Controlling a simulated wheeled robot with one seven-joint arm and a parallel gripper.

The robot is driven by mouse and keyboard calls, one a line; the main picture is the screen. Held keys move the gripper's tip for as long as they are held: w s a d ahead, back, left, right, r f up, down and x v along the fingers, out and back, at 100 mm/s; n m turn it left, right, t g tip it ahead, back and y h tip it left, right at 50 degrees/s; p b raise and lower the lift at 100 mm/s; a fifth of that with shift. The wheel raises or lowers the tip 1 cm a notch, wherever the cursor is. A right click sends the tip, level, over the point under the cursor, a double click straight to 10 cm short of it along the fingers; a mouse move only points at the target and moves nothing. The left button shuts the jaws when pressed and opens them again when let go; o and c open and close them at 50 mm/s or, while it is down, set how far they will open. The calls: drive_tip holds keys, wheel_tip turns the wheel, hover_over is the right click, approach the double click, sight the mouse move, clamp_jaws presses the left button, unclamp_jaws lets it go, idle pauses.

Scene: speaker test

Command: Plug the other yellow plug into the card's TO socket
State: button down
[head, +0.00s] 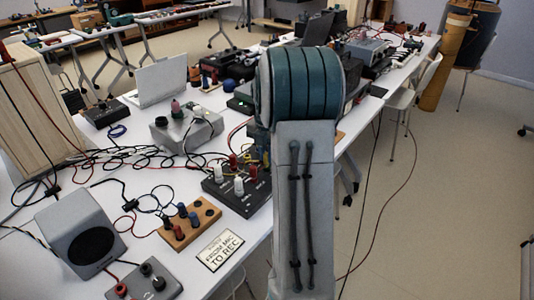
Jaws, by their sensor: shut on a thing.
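A white card (220,250) near the table's front edge reads "FROM MIC TO REC". Behind it is a black socket box (232,197) with white and red posts on top; its labels are too small to read. Its right end is close to my arm in the picture. Thin yellow leads (213,156) show behind the box and beside my arm. I cannot make out either yellow plug. My arm stands upright in front of the table. My gripper is hidden behind it, so its jaws and what they hold do not show.
A wooden block (174,239) holds several dark, blue and red plugs. A grey speaker (70,215) and a grey terminal box (133,294) stand at the front left. Tangled black cables (100,160) cover the table's left part. A white chair (405,98) stands at the right.

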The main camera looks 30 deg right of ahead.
drive_tip(key=shift+f, duration=0.5)
drive_tip(key=c, duration=1.3)
unclamp_jaws()
drive_tip(key=shift+r, duration=0.15)
drive_tip(key=shift+r+p, duration=2.95)
drive_tip(key=shift+r, duration=0.7)
